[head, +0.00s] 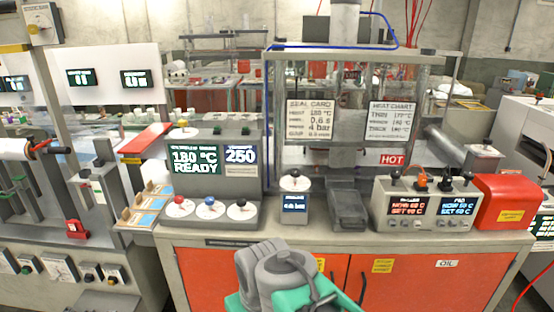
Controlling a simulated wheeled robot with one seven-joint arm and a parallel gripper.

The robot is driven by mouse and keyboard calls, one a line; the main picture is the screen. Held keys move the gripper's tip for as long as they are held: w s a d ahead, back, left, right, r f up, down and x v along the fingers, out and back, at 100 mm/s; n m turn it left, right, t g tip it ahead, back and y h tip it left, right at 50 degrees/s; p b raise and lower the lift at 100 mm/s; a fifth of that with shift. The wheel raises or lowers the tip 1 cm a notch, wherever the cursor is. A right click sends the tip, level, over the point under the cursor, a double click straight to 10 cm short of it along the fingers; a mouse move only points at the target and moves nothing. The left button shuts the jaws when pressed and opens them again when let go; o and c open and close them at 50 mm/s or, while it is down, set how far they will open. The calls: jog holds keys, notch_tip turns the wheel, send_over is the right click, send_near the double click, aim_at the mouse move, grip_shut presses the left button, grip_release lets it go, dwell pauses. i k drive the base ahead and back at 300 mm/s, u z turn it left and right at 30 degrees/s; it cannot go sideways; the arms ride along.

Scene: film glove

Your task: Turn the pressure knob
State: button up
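A small unit with a blue display (294,203) stands on the orange-fronted cabinet's top, in the middle. Its display seems to read in bar, but the figure is too small to be sure. A round white dial with a dark knob (295,181) sits on top of it, which appears to be the pressure knob. Nothing touches it. Grey and green parts of my own arm show at the bottom centre, nearer than the cabinet. My gripper's fingers cannot be made out.
Left of it is a control box (212,165) reading 180 °C READY and 250, with several knobs. Right are a grey tray (347,211), a twin-display unit (425,204) and a red box (510,202). A glass-walled press with a HOT sign (393,160) stands behind.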

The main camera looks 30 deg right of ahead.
aim_at(295, 173)
jog(key=z, duration=0.4)
jog(key=i, duration=0.9)
jog(key=z, duration=0.6)
